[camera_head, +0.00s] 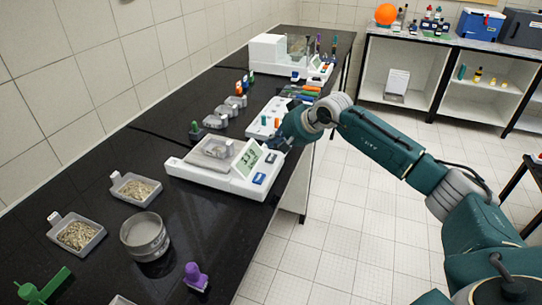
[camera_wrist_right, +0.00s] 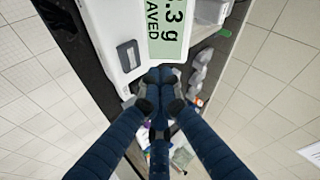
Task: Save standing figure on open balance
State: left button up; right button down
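The open balance (camera_head: 205,178) is a white unit on the black bench, with a grey metal tray (camera_head: 216,147) on its pan. Its tilted green display (camera_head: 246,158) shows a weight; in the right wrist view the display (camera_wrist_right: 167,30) reads ".3 g" with "SAVED" below. Contact cannot be told. My left gripper is out of view.
A second white instrument (camera_head: 275,116) is just behind my gripper. An enclosed balance (camera_head: 268,54) stands farther back.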

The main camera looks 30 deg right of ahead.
jog(key=shift+r+p, duration=0.45)
jog(key=shift+r, duration=0.9)
